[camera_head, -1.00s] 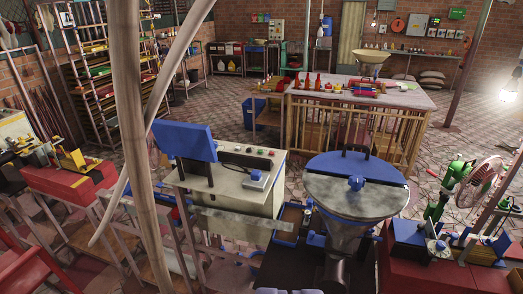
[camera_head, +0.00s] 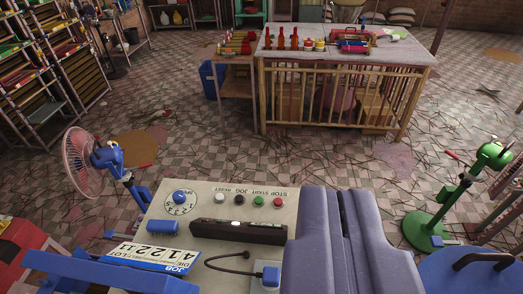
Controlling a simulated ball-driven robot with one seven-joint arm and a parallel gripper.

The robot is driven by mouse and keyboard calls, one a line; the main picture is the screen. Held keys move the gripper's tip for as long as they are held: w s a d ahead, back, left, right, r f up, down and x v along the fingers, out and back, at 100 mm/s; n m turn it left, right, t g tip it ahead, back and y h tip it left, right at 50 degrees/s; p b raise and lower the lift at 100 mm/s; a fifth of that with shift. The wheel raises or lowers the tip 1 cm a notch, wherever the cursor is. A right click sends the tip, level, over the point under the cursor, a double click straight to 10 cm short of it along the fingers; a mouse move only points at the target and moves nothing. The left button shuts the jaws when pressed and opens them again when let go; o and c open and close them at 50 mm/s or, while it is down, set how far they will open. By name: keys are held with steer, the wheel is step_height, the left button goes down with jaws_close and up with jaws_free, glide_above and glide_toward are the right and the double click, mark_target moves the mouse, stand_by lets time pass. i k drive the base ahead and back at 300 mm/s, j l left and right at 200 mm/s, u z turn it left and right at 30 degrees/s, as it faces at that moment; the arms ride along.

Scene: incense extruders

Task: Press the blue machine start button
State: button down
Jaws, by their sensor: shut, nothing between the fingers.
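The cream control panel (camera_head: 180,230) of the machine with blue parts lies at the lower middle, its labels upside down to me. A row of small round buttons runs along its far side: white, black, the green start button (camera_head: 258,201) and a red stop button (camera_head: 277,202). The green one sits by the word START. My gripper (camera_head: 338,190) shows as two purple-grey fingers, shut and empty. Its tips are to the right of the red button in the picture. I cannot tell its height above the panel.
A black bar (camera_head: 237,231), a cable and a white-and-blue number plate (camera_head: 152,256) are on the panel's near side. A blue fan (camera_head: 105,160) stands left, a green stand (camera_head: 440,205) right. A blue round lid (camera_head: 480,275) is at lower right. A table (camera_head: 345,52) stands beyond open floor.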

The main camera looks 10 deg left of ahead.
mark_target(258, 200)
steer(key=i+j+z, duration=0.1)
steer(key=i+j, duration=0.2)
steer(key=i+j+z, duration=0.1)
steer(key=i+j, duration=0.15)
steer(key=j, duration=0.15)
steer(key=i+j+z, duration=0.1)
steer(key=i+j, duration=0.15)
steer(key=j, duration=0.15)
